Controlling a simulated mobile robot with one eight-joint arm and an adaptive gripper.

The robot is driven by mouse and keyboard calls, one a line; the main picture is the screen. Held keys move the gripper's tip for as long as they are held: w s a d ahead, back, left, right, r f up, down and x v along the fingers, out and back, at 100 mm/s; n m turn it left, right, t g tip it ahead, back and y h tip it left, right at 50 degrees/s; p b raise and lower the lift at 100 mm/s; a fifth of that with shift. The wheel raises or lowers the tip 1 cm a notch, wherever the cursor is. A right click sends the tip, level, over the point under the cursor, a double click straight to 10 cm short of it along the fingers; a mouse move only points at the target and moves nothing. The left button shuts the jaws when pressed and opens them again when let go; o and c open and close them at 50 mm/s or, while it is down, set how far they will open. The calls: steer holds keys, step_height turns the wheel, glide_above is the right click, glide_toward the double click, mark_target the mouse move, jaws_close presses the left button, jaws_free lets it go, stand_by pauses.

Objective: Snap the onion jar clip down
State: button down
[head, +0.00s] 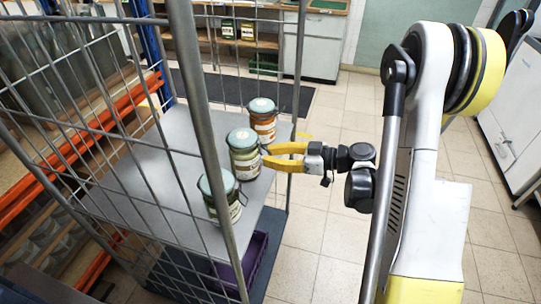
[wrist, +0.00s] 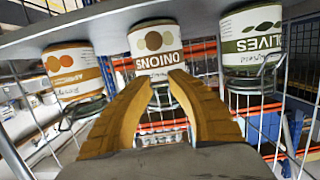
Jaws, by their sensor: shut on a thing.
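The onion jar (head: 243,163) is the middle of three jars on a grey shelf in a wire cage trolley, with a blue-green lid. In the wrist view the picture is upside down and the onion jar (wrist: 152,42) hangs at top centre, its label reading ONIONS. My gripper (head: 266,155) reaches in from the right at its clip side. In the wrist view the yellow fingers of my gripper (wrist: 164,75) are shut with a narrow gap, on the onion jar clip (wrist: 158,94). The fingers mostly hide the clip; its exact angle cannot be told.
The apricot jar (head: 262,123) stands behind and the olive jar (head: 222,203) in front, both close to the onion jar. Wire clips show on both in the wrist view. A cage post (head: 203,130) rises near the jars. A purple crate (head: 243,262) sits below the shelf (head: 150,165).

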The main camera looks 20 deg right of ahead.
steer(key=c, duration=1.2)
jaws_free()
steer(key=v, duration=1.2)
steer(key=shift+a, duration=0.1)
